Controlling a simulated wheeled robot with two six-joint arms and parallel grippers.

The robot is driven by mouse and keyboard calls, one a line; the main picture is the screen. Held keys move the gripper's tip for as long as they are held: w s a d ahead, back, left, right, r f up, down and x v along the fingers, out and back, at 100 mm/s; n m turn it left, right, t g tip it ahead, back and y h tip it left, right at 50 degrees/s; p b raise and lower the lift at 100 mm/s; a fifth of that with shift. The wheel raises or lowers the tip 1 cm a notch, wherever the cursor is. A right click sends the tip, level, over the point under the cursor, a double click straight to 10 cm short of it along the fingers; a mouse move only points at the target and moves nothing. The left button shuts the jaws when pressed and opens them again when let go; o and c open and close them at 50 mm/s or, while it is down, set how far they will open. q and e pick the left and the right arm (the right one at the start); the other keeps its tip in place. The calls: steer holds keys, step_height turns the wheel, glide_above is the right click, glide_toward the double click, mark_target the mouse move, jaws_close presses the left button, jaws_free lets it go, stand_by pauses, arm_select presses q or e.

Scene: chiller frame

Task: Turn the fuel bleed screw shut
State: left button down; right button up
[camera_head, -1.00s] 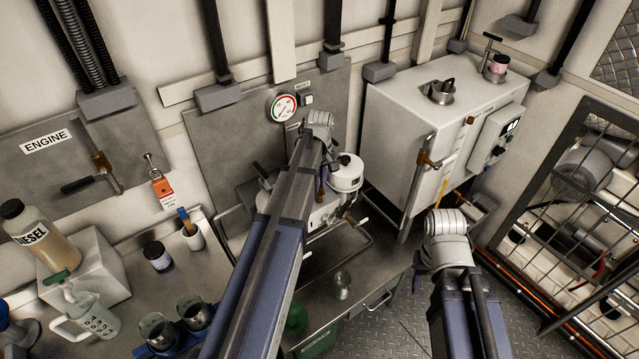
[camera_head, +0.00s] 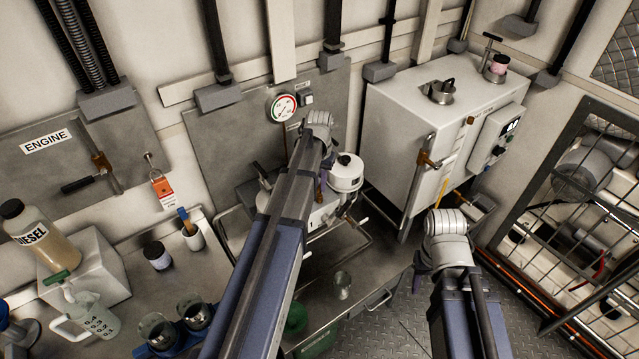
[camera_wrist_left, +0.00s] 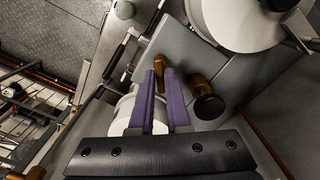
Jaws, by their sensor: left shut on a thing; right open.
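The left wrist view shows a small brass piece (camera_wrist_left: 159,66), which looks like the bleed screw, between the tips of my left gripper (camera_wrist_left: 161,76). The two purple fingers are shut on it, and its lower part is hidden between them. In the head view my left gripper (camera_head: 321,183) is beside the white canister of the engine unit (camera_head: 346,174), mostly hidden by my own arm; the screw cannot be made out there. My right gripper (camera_head: 420,278) is open in front of the white cabinet, low over the floor, its fingers partly hidden by the wrist.
A brass-stemmed black knob (camera_wrist_left: 207,101) sits just right of my left fingers, and the large white canister (camera_wrist_left: 238,22) is close above it. A round gauge (camera_head: 283,107) is on the wall panel. A white cabinet (camera_head: 410,110) stands right. A diesel bottle (camera_head: 38,235) stands left.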

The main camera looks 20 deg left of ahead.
mark_target(319, 187)
arm_select(q)
steer(key=m, duration=0.3)
steer(key=shift+m, duration=2.1)
steer(key=c, duration=0.9)
jaws_free()
steer(key=shift+r, duration=0.1)
step_height(319, 187, up, 8)
steer(key=p, duration=0.8)
